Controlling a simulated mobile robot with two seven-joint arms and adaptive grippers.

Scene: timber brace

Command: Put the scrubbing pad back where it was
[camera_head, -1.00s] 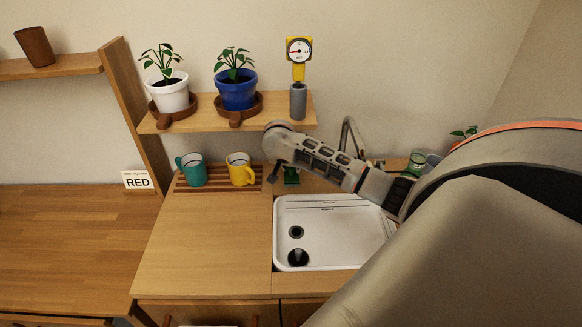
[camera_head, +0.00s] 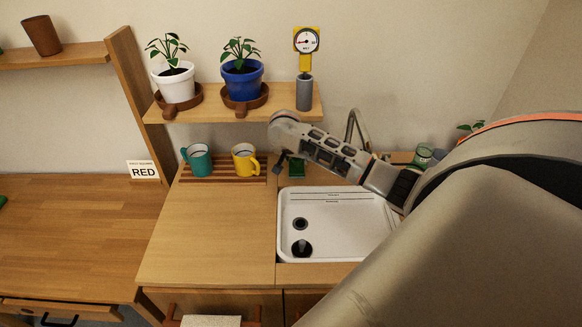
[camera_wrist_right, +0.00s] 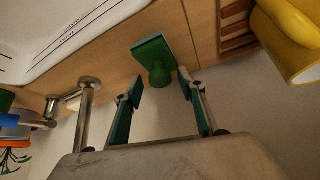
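The scrubbing pad, a green block with a rounded green knob (camera_wrist_right: 155,55), stands on the wooden counter behind the sink in the right wrist view. In the head view it is a small green shape (camera_head: 297,169) between the yellow mug and the tap. My right gripper (camera_wrist_right: 160,88) is open, with its green-lined fingers spread on either side of the knob's end. They show gaps to the knob, and no grip is visible. In the head view the right gripper (camera_head: 287,160) is small and partly hidden by its own wrist. My left gripper is not in view.
The white sink (camera_head: 320,240) lies in front of the pad, with the tap (camera_head: 352,130) at right. The teal mug (camera_head: 198,160) and yellow mug (camera_head: 244,160) stand on a slatted rack at left. A shelf (camera_head: 210,115) with potted plants and a gauge hangs above.

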